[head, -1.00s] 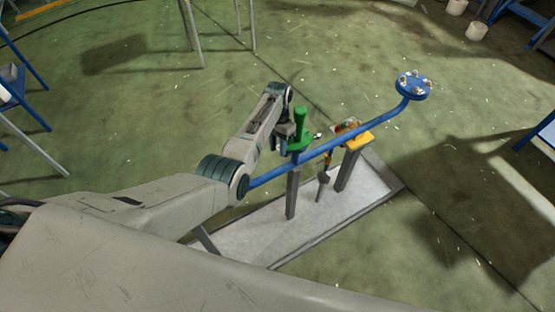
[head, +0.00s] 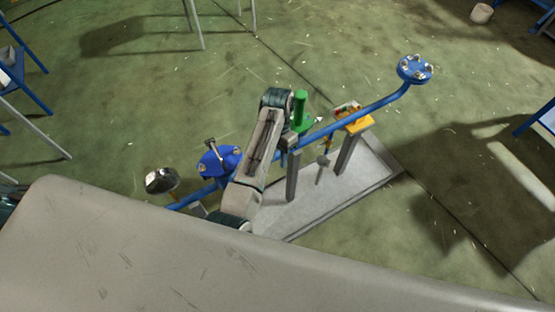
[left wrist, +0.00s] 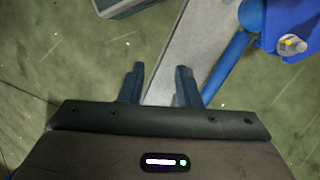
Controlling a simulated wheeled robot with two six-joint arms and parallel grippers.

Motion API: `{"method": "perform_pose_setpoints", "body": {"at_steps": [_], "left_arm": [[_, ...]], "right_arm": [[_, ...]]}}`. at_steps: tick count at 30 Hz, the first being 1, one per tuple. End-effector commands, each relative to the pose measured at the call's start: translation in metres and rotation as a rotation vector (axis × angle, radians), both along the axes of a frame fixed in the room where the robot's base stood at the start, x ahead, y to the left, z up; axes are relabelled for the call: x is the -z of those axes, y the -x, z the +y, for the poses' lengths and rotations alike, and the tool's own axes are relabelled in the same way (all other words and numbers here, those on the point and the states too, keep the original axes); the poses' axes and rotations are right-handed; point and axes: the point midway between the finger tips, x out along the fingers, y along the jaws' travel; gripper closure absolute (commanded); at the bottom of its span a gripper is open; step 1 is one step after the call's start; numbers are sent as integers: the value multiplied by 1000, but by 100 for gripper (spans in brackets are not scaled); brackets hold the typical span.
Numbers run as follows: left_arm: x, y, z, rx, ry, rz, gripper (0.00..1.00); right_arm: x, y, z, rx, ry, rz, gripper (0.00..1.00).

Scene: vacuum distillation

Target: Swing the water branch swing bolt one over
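A blue pipe (head: 380,105) runs up to a round blue flange (head: 414,69) with several metal bolts around its top. At the pipe's lower left is a blue fitting (head: 219,161) with a metal bolt (head: 211,146) standing up from it. I cannot tell which bolt is bolt one. My left gripper (head: 288,143) is beside the green part at mid-pipe, partly hidden by my arm. In the left wrist view its two fingers (left wrist: 159,88) are apart with nothing between them. A blue part (left wrist: 285,25) with a yellowish bolt (left wrist: 292,44) lies to their right. My right gripper is not visible.
A green upright part (head: 302,112) and a yellow block (head: 359,124) sit along the pipe. Grey posts rise from a pale base plate (head: 370,180). A dark round cup-like object (head: 160,180) is at the left. Green floor around is mostly open.

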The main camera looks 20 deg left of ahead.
Motion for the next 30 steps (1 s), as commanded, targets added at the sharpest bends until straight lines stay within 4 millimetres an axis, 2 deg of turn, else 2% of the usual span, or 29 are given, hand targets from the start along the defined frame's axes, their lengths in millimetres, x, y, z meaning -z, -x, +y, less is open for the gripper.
{"method": "perform_pose_setpoints", "body": {"at_steps": [1, 6, 17, 20, 21, 23, 26, 30], "left_arm": [[-3, 9, -2, 0, 1, 2, 70], [-3, 24, -6, 1, 0, 0, 70], [-2, 28, -7, 1, -1, -1, 70], [3, 29, -6, -2, -2, -2, 89], [11, 31, -5, -6, -6, -4, 97], [30, 35, -1, -16, -13, -9, 100], [81, 47, 7, -46, -32, -33, 100], [174, 82, 27, -106, -64, -83, 100]], "right_arm": [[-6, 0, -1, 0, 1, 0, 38], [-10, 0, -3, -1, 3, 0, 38], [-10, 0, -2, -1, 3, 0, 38], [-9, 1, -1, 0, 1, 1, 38], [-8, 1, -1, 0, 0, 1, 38], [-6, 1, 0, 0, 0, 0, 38], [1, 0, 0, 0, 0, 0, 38], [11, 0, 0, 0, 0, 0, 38]]}}
